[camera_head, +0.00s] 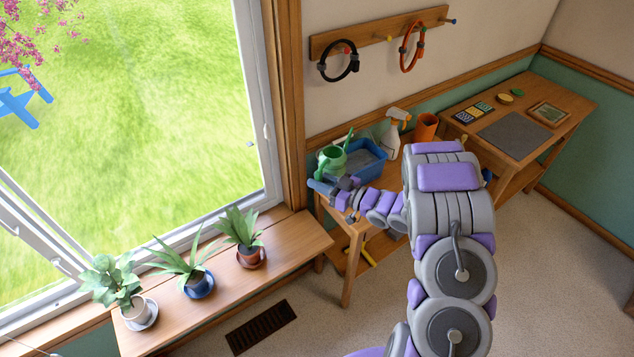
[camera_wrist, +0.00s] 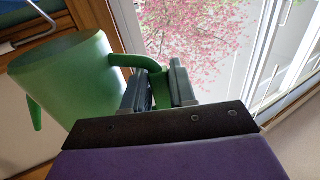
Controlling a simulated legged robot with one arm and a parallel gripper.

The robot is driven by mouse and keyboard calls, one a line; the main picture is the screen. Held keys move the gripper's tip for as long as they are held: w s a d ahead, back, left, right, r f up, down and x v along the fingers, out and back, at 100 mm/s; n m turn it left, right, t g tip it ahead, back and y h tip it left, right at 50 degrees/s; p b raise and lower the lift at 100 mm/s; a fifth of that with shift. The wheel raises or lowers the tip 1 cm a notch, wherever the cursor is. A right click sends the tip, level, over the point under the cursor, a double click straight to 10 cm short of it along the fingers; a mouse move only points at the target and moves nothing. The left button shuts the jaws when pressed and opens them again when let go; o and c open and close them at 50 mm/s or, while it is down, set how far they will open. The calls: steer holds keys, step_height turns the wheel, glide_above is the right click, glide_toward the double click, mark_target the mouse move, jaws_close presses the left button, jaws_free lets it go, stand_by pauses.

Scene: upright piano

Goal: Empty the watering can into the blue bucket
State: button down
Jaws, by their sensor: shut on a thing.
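The green watering can (camera_head: 331,161) is at the left end of the wooden table, beside the near left rim of the blue bucket (camera_head: 373,173). Its spout points up and right, toward the bucket. My gripper (camera_head: 346,184) is at the can's near side. In the wrist view my gripper (camera_wrist: 160,88) is shut on the handle of the watering can (camera_wrist: 72,82). The can's body is left of the fingers there. The inside of the can is not clear, and I cannot tell whether it touches the bucket.
A spray bottle (camera_head: 391,135) and an orange pot (camera_head: 426,127) stand right of the bucket. Several potted plants line the low bench (camera_head: 290,240) by the window. A second table (camera_head: 560,97) stands at the right. Hoops (camera_head: 411,47) hang on the wall rack.

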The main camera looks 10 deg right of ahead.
steer(key=shift+w+d+f, duration=0.35)
steer(key=shift+d+f, duration=0.1)
steer(key=r+p, duration=0.1)
steer(key=r+m+p, duration=0.1)
steer(key=r+p, duration=0.1)
steer(key=shift+s+a+r+m, duration=0.2)
steer(key=shift+a+r+m, duration=0.05)
steer(key=shift+a+m, duration=0.1)
step_height(320, 180, up, 6)
steer(key=m+p, duration=0.3)
steer(key=p, duration=0.3)
steer(key=shift+f, duration=0.2)
steer(key=r+p, duration=0.1)
steer(key=p, duration=0.1)
steer(key=r+m+p, duration=0.1)
steer(key=r+p, duration=0.1)
steer(key=p, duration=0.1)
steer(key=d+r+m+p, duration=0.1)
steer(key=p, duration=0.2)
steer(key=shift+w+r+m, duration=0.25)
steer(key=shift+w+r, duration=0.05)
steer(key=shift+w, duration=0.05)
steer(key=w+d+r+m+p, duration=0.3)
steer(key=r+p, duration=0.4)
steer(key=p, duration=0.3)
steer(key=shift+m+p, duration=0.35)
steer(key=shift+m, duration=0.35)
steer(key=shift+w+d+r+m+p, duration=0.45)
steer(key=shift+r+p, duration=0.1)
steer(key=shift+p, duration=0.2)
